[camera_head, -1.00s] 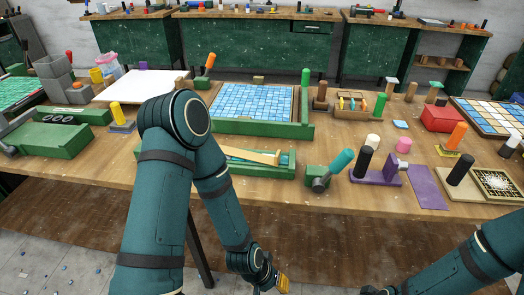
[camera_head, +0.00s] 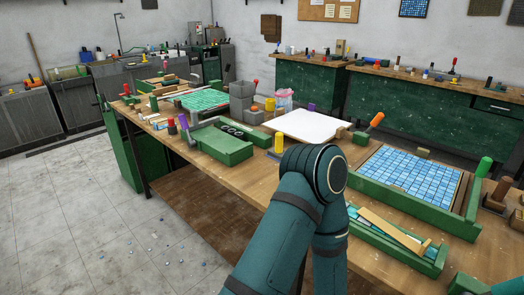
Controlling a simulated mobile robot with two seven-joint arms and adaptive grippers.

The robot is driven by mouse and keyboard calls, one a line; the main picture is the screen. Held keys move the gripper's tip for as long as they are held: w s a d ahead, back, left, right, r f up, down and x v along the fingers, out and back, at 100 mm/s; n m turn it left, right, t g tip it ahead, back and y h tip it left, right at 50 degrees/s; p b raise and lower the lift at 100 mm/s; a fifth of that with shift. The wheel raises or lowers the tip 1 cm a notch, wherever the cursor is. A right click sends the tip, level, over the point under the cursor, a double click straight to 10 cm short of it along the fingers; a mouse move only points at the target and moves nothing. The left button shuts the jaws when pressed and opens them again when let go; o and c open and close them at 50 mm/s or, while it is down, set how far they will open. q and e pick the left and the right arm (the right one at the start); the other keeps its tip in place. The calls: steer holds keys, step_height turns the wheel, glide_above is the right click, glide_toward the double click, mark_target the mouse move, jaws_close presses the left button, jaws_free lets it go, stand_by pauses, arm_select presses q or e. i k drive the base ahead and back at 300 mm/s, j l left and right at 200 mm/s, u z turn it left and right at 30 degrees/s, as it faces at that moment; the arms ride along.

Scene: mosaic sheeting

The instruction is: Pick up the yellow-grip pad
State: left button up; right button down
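A green box (camera_head: 220,146) sits left of the pad. A white sheet (camera_head: 307,125) lies behind it, with an orange-handled tool (camera_head: 376,120) to the right. A blue tile sheet in a green frame (camera_head: 409,181) is farther right. Floor at left is open.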

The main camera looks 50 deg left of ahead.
mark_target(277, 152)
steer(key=u, duration=1.55)
steer(key=z, duration=0.65)
steer(key=j+z, duration=0.15)
steer(key=z, duration=0.3)
steer(key=j+z, duration=0.15)
steer(key=z, duration=0.3)
steer(key=j+z, duration=0.2)
steer(key=z, duration=0.25)
steer(key=k+j+z, duration=0.1)
steer(key=j+z, duration=0.3)
steer(key=k+j+z, duration=0.15)
steer(key=j+z, duration=0.25)
steer(key=k+j+z, duration=0.25)
steer(key=j, duration=0.2)
steer(key=k+j+z, duration=0.35)
steer(key=k+j, duration=0.6)
steer(key=j, duration=0.15)
